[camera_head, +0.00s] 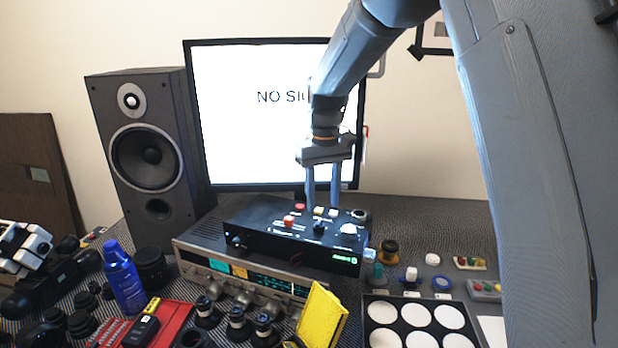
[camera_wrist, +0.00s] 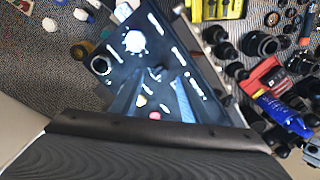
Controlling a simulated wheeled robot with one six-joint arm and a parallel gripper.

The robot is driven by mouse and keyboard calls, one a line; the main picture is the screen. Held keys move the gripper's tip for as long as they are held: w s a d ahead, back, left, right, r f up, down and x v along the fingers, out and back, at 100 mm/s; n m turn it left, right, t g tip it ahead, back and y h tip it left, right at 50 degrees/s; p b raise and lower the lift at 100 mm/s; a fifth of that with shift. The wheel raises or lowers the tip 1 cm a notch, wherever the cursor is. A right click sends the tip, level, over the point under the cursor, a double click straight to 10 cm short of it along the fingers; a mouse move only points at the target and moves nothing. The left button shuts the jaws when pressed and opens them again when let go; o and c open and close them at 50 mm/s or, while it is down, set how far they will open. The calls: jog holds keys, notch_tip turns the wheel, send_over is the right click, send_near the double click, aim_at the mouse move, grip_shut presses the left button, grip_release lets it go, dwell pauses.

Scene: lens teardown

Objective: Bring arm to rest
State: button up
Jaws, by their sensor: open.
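My gripper (camera_head: 322,196) hangs down from my arm in front of the monitor, with its two fingers apart. The fingertips are at or just above the top of a black control box (camera_head: 270,232); I cannot tell whether they touch it. No object shows between the fingers. In the wrist view, the fingers reach over the box's panel (camera_wrist: 125,62), which has a white knob (camera_wrist: 134,41), a red button (camera_wrist: 155,115) and small switches.
The box sits on a silver receiver (camera_head: 205,262). A monitor (camera_head: 215,120) and a speaker (camera_head: 150,150) stand behind. A yellow object (camera_head: 320,318), blue bottle (camera_head: 122,277), red tray (camera_head: 172,318) and lens parts crowd the front. A tray with white discs (camera_head: 372,300) lies right.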

jog(key=shift+m+t, duration=0.3)
jog(key=shift+m, duration=0.6)
jog(key=s+d+f, duration=0.1)
jog(key=s+d, duration=0.1)
jog(key=s, duration=0.1)
jog(key=s+d+f, duration=0.1)
jog(key=s+d, duration=0.1)
jog(key=s, duration=0.1)
jog(key=s+d+f, duration=0.1)
jog(key=s+d, duration=0.1)
jog(key=s, duration=0.1)
jog(key=shift+s+d+f, duration=0.2)
jog(key=shift+s+d, duration=0.05)
jog(key=shift+s, duration=0.05)
jog(key=s+d+f+m, duration=0.1)
jog(key=s+d+f, duration=0.1)
jog(key=s, duration=0.5)
jog(key=s+d+f+m, duration=0.1)
jog(key=s+d+f, duration=0.2)
jog(key=s, duration=0.5)
jog(key=shift+s+d+f+t, duration=0.2)
jog(key=shift+s+d+t, duration=0.1)
jog(key=shift+t, duration=0.1)
